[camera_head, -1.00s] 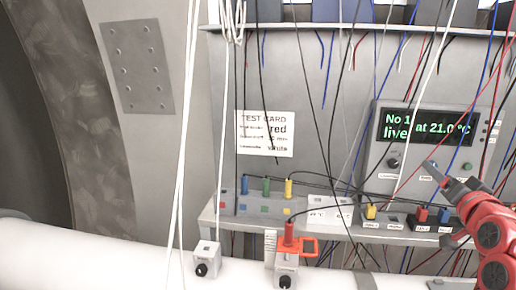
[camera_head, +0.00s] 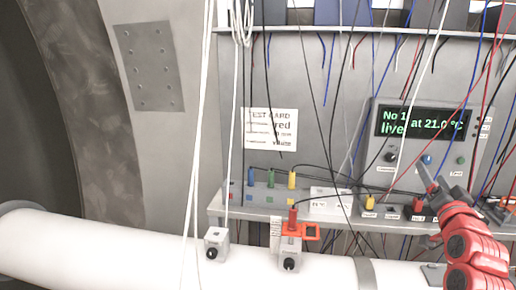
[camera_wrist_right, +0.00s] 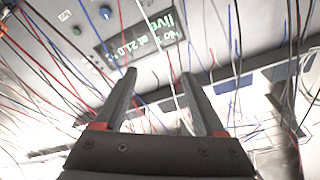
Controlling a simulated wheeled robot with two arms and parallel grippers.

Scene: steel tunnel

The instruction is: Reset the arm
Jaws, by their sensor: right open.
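My right arm, red with grey fingers, comes in at the lower right of the head view. Its gripper (camera_head: 430,174) points up in front of the lower part of the instrument with the green-lit display (camera_head: 421,122). In the right wrist view the two fingers of the gripper (camera_wrist_right: 158,76) stand apart with nothing between them. The same display (camera_wrist_right: 142,36) shows beyond them, tilted. My left arm and gripper are not in view.
Many thin cables hang around the right gripper. A shelf (camera_head: 216,208) holds colored plugs and small boxes. A test card (camera_head: 270,129) is on the wall. A white pipe (camera_head: 110,248) runs along the bottom, with two small grey boxes by it, one carrying a red plug.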

